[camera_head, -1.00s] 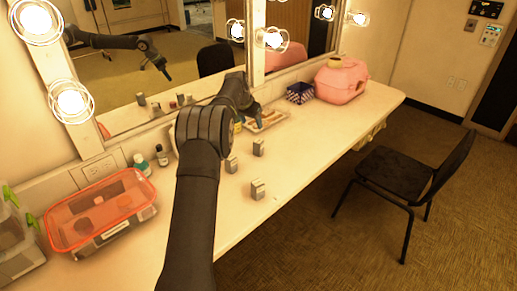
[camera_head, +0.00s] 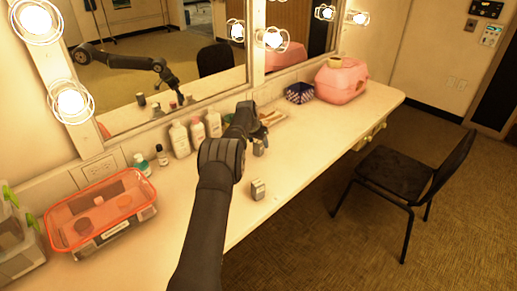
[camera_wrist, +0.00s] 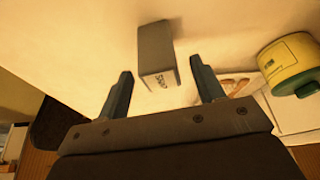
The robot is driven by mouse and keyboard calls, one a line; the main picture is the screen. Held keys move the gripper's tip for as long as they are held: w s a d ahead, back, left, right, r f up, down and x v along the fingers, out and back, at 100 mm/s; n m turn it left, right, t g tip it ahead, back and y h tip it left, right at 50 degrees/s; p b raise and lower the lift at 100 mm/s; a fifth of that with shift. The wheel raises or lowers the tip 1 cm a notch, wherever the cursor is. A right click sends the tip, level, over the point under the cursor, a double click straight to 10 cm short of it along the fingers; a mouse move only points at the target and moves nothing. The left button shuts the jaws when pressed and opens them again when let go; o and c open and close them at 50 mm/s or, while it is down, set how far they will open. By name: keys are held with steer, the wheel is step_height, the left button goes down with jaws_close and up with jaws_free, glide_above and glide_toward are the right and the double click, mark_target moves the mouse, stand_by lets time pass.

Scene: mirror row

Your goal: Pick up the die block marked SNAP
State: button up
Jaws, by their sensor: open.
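In the wrist view a grey die block marked SNAP (camera_wrist: 158,55) stands on the pale counter, its lettered face towards my gripper (camera_wrist: 161,70). The gripper's fingers are open, one on each side of the block's near end, with gaps showing and nothing held. In the head view my gripper (camera_head: 263,134) is low over the counter, right above a grey block (camera_head: 259,149) that appears to be the same one. Another grey block (camera_head: 258,189) stands nearer the front, clear of my arm; its marking cannot be read.
A yellow jar (camera_wrist: 290,62) lies right of the block in the wrist view. White bottles (camera_head: 197,130) line the mirror, left of my arm. A lidded plastic box (camera_head: 100,212) is at left, a pink case (camera_head: 341,80) at the far right. The front counter is mostly clear.

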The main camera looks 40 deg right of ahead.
steer(key=shift+w+d+f, duration=0.1)
steer(key=shift+d+f, duration=0.15)
steer(key=shift+f, duration=0.4)
steer(key=c, duration=1.2)
steer(key=shift+r, duration=0.15)
